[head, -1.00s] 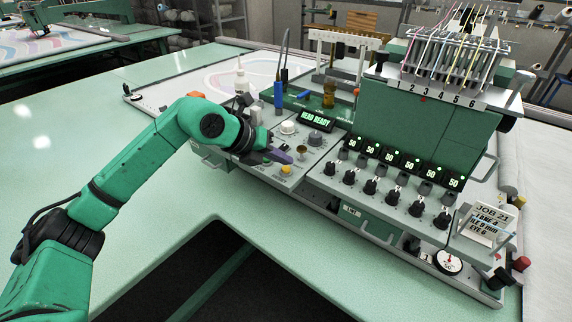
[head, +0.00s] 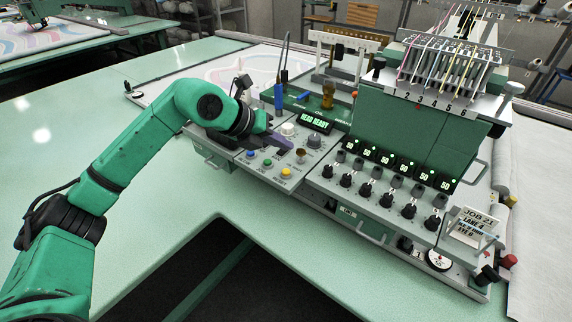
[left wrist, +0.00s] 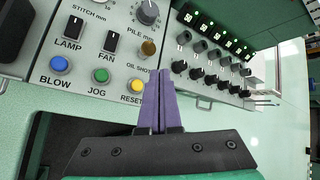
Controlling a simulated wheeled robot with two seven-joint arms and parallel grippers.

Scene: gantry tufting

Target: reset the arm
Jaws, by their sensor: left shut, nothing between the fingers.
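My left gripper (head: 287,145) is shut and empty, over the control panel (head: 232,158) in the head view. In the left wrist view its purple fingers (left wrist: 160,78) lie together, their tips beside the brass oil shot button (left wrist: 149,48). The yellow RESET button (left wrist: 135,86) is just left of the fingers; it also shows in the head view (head: 285,172). The green JOG button (left wrist: 97,76) and blue BLOW button (left wrist: 60,64) are further left. A green display (head: 314,119) reads HEAD READY. My right gripper is not in view.
A row of black knobs (head: 371,187) with displays reading 50 stands right of the panel. Behind it rises the green head with numbered threads (head: 440,100). A JOB 21 card (head: 476,225) is at the right. The green table (head: 150,220) is clear at left front.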

